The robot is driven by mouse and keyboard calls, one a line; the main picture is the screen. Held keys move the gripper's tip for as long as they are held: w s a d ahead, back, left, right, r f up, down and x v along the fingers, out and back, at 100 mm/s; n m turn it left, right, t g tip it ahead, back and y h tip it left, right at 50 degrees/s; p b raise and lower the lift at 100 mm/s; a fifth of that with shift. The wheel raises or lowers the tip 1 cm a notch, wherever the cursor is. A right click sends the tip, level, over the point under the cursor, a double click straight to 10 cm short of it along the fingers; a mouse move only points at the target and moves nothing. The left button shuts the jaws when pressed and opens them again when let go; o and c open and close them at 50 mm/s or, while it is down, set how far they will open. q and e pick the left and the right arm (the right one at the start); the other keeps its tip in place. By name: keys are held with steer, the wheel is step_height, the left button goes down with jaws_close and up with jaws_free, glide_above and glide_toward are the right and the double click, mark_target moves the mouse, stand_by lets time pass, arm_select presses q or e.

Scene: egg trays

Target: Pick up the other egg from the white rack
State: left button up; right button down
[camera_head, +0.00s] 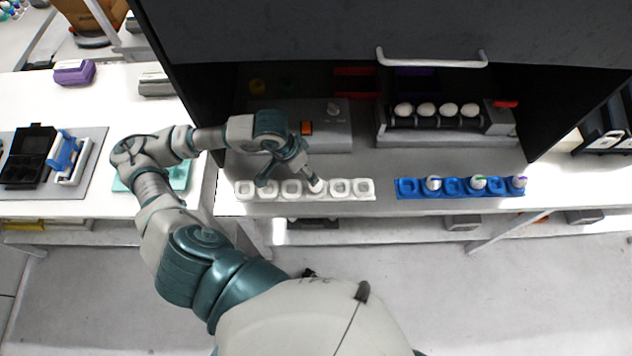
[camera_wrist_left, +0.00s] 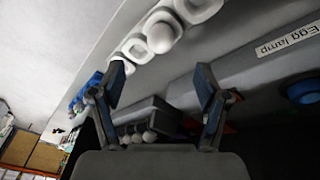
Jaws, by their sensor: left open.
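The white rack (camera_head: 361,197) lies along the front of the grey bench and has a row of square cups. One white egg (camera_head: 316,186) sits in a cup right of its middle; the other cups look empty. In the left wrist view the egg (camera_wrist_left: 160,38) sits in the rack (camera_wrist_left: 133,46), ahead of the fingers. My left gripper (camera_head: 288,181) hangs over the rack with one finger close to the egg; I cannot tell if it touches. The gripper (camera_wrist_left: 161,90) is open, with nothing between its fingers. My right gripper is not in view.
A blue rack (camera_head: 408,194) with several marked eggs stands to the right. Behind it, a grey device (camera_head: 455,139) holds a row of white eggs. A grey box (camera_head: 325,133) with an orange switch stands behind the white rack. A dark hood with a handle (camera_head: 432,64) overhangs the bench.

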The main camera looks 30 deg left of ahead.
arm_select(q)
steer(key=x, duration=0.5)
steer(key=shift+w+r, duration=0.1)
steer(key=shift+w, duration=0.15)
steer(key=p+x, duration=0.1)
steer(key=x, duration=0.3)
steer(key=shift+w+f, duration=0.15)
steer(key=shift+f, duration=0.2)
steer(key=shift+w+f, duration=0.1)
steer(key=shift+f, duration=0.4)
steer(key=shift+d+r, duration=0.1)
steer(key=c, duration=0.8)
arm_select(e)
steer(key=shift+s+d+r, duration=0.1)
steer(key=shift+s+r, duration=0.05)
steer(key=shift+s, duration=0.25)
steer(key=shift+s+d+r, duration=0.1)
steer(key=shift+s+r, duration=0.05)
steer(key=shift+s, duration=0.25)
